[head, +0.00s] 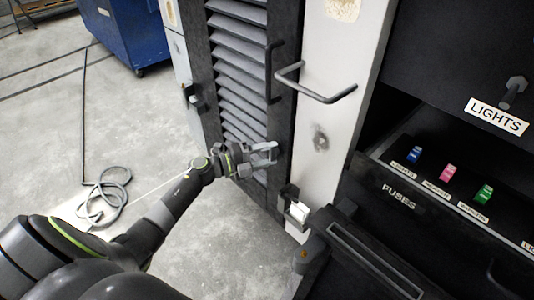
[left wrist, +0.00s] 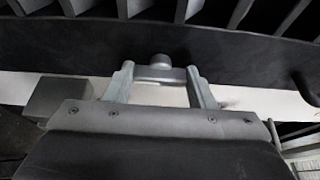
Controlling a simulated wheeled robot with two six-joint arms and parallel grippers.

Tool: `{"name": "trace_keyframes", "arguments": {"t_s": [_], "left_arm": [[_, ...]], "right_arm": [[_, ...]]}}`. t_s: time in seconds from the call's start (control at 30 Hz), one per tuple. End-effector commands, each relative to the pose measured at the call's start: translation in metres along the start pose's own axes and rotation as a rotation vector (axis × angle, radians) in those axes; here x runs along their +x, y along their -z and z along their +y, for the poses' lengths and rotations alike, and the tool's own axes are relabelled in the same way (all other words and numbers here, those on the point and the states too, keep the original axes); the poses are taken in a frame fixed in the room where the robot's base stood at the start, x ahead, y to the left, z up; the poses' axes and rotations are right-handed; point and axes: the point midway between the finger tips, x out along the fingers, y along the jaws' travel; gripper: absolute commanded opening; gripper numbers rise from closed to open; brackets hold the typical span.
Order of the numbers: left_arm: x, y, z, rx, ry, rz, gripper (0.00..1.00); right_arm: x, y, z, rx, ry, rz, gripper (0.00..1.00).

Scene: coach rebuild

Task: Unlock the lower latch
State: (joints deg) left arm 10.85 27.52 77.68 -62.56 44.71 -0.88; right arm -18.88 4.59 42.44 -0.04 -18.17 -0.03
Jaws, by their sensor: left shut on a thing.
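My left gripper (head: 265,152) reaches in from the left to the right-hand black frame of a louvered door (head: 236,75). In the left wrist view its two grey fingers (left wrist: 160,85) are shut on a small grey metal piece with a round knob (left wrist: 160,61). I take this piece to be the lower latch; in the head view the fingers largely hide it. The black door frame (left wrist: 240,50) lies behind it, with a white strip below. My right gripper is not in view.
A bent grey handle (head: 318,92) sticks out from the white post above my gripper. A black bracket with a white piece (head: 297,210) is lower right. A fuse panel (head: 440,185) stands right. A coiled cable (head: 103,190) lies on the open floor left, near a blue bin (head: 122,30).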

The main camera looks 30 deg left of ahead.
Motion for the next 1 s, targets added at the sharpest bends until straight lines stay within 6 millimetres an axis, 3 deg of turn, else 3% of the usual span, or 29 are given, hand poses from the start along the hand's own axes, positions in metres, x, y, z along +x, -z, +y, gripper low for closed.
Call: {"name": "trace_keyframes", "arguments": {"t_s": [0.4, 0.43, 0.6, 0.87, 1.0], "left_arm": [[0.000, 0.000, 0.001, 0.009, -0.005, 0.000, 0.27], [-0.001, 0.000, 0.001, 0.008, -0.005, 0.000, 0.53], [0.000, 0.000, 0.001, 0.007, -0.004, 0.000, 0.72], [-0.001, 0.000, 0.001, 0.006, -0.003, 0.000, 0.72], [-0.011, 0.000, 0.002, 0.007, -0.004, -0.001, 0.72]], "right_arm": [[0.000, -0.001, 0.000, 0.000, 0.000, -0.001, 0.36], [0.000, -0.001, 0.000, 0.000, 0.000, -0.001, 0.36], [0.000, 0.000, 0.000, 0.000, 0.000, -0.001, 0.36], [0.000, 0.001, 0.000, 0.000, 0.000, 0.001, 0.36], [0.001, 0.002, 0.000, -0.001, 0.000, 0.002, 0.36]]}}
